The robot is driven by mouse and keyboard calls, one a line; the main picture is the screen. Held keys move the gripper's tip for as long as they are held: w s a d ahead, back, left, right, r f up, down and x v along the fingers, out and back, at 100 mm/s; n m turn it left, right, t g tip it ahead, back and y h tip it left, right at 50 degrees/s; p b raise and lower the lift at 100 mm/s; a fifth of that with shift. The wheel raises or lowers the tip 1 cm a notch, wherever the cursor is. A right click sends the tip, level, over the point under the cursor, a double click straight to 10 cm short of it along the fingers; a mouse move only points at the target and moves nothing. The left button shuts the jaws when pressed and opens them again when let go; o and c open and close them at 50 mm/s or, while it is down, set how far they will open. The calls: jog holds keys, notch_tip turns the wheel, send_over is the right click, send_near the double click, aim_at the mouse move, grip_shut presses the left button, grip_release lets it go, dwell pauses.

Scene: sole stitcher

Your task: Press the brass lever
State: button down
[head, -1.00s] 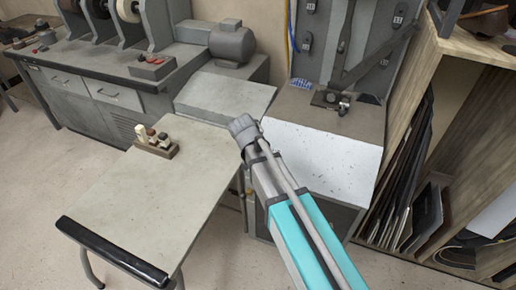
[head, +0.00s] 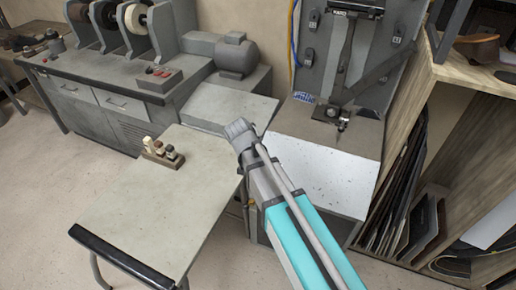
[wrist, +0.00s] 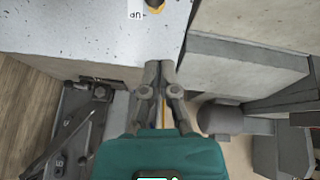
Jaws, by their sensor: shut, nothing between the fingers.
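The stitcher's white panel shows in the head view (head: 330,170). My gripper (wrist: 160,65) is shut and empty, its fingertips near the panel's edge and apart from the yellow piece. In the head view my arm's grey end hides whatever lies behind it.
A pale table (head: 165,215) with a small wooden block of pegs (head: 162,153) stands at the left. A grinding bench with a motor (head: 237,57) is behind it. A wooden shelf (head: 480,75) with dark sheets stands at the right. The floor at front left is clear.

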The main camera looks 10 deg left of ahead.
jog(key=shift+s+f+p+v, duration=0.1)
jog(key=shift+s+p+v, duration=0.1)
jog(key=shift+p+v, duration=0.55)
jog(key=shift+s+f+p+v, duration=0.15)
jog(key=shift+p+v, duration=0.2)
jog(key=shift+v, duration=0.75)
jog(key=s+d+r+g+y+p, duration=0.1)
jog(key=s+d, duration=0.3)
jog(key=d, duration=1)
jog(key=s+d+r+n+g+y+p, duration=0.1)
jog(key=s+d+g+p, duration=0.3)
jog(key=d, duration=1.1)
jog(key=shift+s+d+r+p, duration=0.3)
jog(key=shift+s+r, duration=0.1)
jog(key=shift+r, duration=0.3)
